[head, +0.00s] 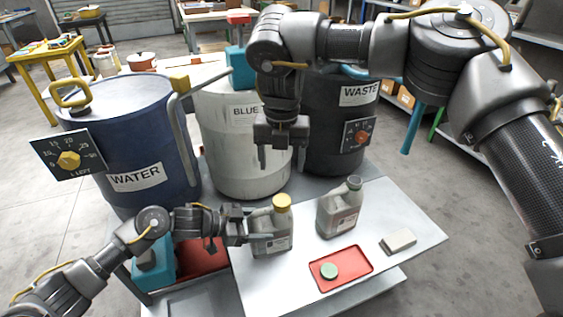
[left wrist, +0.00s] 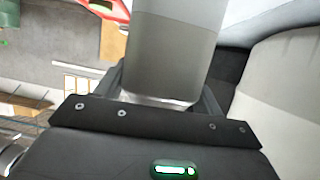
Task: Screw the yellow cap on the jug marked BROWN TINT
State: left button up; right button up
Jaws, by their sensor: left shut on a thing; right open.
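A grey jug (head: 271,236) stands on the pale table, its label too small to read. The yellow cap (head: 282,201) sits on its neck; whether it is screwed tight I cannot tell. My left gripper (head: 256,238) is shut on this jug from its left side. The left wrist view shows the jug's grey body (left wrist: 172,55) between the fingers. My right gripper (head: 281,160) is open and empty, pointing down above and behind the jug, apart from the cap.
A red tray (head: 357,264) holding a green cap (head: 329,271) lies at the table's front. Drums marked WATER (head: 125,135), BLUE (head: 225,165) and WASTE (head: 325,145) stand behind the table. The table's right end (head: 415,210) is mostly clear.

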pick_arm(q)
jog(key=o, duration=2)
jog(key=shift+c, duration=0.2)
jog(key=p+v, duration=0.1)
jog(key=v, duration=0.9)
jog(key=shift+a+r, duration=0.15)
jog(key=shift+a, duration=0.2)
jog(key=shift+s, duration=0.1)
